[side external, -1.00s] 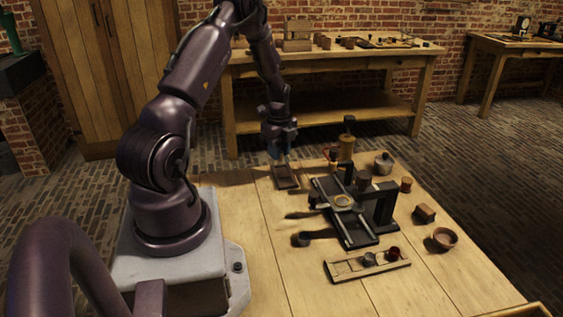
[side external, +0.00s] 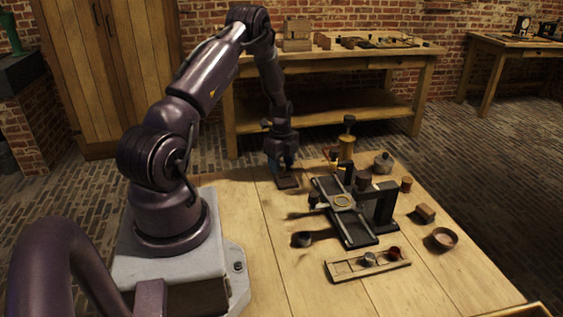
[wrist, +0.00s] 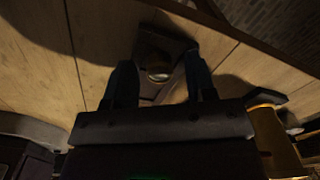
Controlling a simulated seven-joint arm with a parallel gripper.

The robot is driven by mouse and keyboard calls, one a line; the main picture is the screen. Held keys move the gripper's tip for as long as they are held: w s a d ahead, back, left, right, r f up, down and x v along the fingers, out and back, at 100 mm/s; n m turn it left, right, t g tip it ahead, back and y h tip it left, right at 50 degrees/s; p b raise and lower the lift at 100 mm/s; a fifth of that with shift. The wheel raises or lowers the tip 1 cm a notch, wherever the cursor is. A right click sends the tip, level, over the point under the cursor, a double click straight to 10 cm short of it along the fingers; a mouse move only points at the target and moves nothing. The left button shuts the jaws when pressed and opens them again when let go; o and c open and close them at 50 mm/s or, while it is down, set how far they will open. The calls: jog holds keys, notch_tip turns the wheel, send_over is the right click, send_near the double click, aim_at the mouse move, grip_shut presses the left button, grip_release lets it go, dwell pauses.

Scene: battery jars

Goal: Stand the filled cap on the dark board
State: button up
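The dark board (side external: 288,184) lies flat on the table at the far left, below my gripper (side external: 281,165). In the wrist view the dark board (wrist: 172,42) shows beyond my fingers. A small round brown cap with a pale face (wrist: 158,70) sits between my two fingertips (wrist: 158,66), over the board. The fingers stand on either side of it. I cannot tell whether they touch it, or whether it rests on the board. What fills the cap is too dark to make out. The cap is hidden in the side view.
A black framed fixture (side external: 346,228) stands right of the board, with a brass-coloured jar (side external: 346,146) behind it. A wooden tray (side external: 340,273) with small round pieces is in front. A bowl (side external: 444,238), a block (side external: 425,213) and a lidded pot (side external: 383,162) stand at right.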

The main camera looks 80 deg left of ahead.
notch_tip(320, 180, up, 12)
jog(key=w+d+r+n+t+y, duration=0.1)
jog(key=w+d+r+n, duration=0.1)
jog(key=d+r, duration=0.65)
jog(key=w+d+r+n+t, duration=0.1)
jog(key=w+d+r+n, duration=0.15)
jog(key=d+r, duration=0.6)
jog(key=s+d+r+n+t, duration=0.1)
jog(key=s+d+r+n, duration=0.1)
jog(key=s+d, duration=0.4)
jog(key=s+d+r+n+t+h, duration=0.1)
jog(key=s+d+n, duration=0.4)
jog(key=d, duration=0.7)
notch_tip(320, 180, up, 2)
jog(key=shift+s+d+t, duration=0.3)
jog(key=shift+s+t, duration=0.15)
jog(key=shift+t, duration=0.35)
